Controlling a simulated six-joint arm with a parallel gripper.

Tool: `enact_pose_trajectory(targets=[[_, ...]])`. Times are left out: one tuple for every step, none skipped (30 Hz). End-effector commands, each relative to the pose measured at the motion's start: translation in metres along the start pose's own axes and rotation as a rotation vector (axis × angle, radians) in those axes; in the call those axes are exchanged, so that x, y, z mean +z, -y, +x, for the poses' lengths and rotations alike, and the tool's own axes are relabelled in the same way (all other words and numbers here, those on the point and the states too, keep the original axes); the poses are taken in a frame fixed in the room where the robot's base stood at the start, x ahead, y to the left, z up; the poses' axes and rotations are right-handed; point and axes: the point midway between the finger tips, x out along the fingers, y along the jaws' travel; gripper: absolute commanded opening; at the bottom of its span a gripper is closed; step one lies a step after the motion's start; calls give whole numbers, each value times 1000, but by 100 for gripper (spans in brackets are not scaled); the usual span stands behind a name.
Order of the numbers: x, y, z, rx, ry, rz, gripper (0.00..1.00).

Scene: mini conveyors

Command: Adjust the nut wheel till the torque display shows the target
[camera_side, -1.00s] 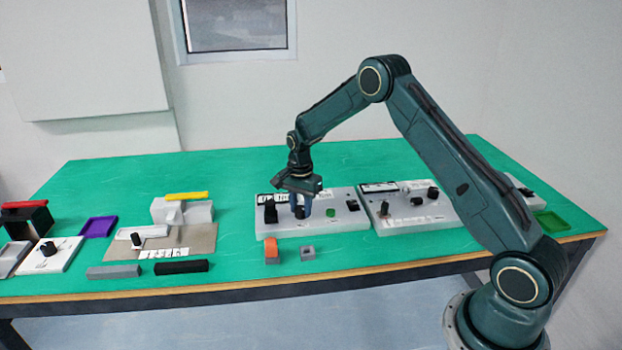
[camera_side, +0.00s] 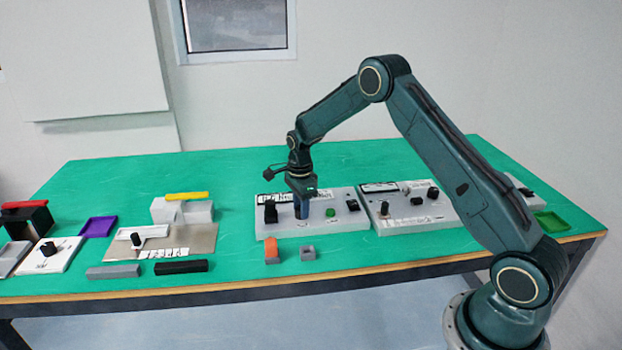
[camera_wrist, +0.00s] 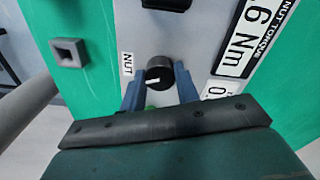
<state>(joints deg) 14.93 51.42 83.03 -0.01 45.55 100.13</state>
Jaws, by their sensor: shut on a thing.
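The nut wheel (camera_wrist: 159,73) is a round black knob with a white pointer mark, beside a NUT label (camera_wrist: 127,64). The blue fingers of my gripper (camera_wrist: 160,84) are shut on it, one on each side. In the side view my gripper (camera_side: 302,211) points straight down at the white panel (camera_side: 285,231), and its fingers hide most of the wheel. The torque display (camera_wrist: 240,38), labelled NUT TORQUE, reads "6 Nm" at its visible end; its other digits are cut off. A second white plate (camera_wrist: 222,89) starts with "0." and is partly hidden by my gripper.
The panel also carries a black switch (camera_side: 270,212), a green button (camera_side: 331,212) and another black control (camera_side: 352,205). A second panel (camera_side: 400,226) stands close on the right. An orange-topped block (camera_side: 272,250) and a grey square socket (camera_side: 308,254) lie in front.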

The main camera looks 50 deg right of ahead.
Motion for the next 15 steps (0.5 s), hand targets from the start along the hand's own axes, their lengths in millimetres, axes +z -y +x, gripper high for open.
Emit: enact_pose_trajectory(targets=[[0,1,-1,-2,0,2,8],[0,1,-1,-2,0,2,8],[0,1,-1,-2,0,1,8],[0,1,-1,-2,0,1,8],[0,1,-1,-2,0,1,8],[0,1,-1,-2,0,1,8],[0,1,-1,-2,0,1,8],[0,1,-1,-2,0,1,8],[0,1,-1,-2,0,1,37],[0,1,-1,-2,0,0,43],[0,1,-1,-2,0,0,49],[0,1,-1,-2,0,0,53],[0,0,-1,-2,0,0,53],[0,0,-1,-2,0,0,53],[0,0,-1,-1,0,0,53]])
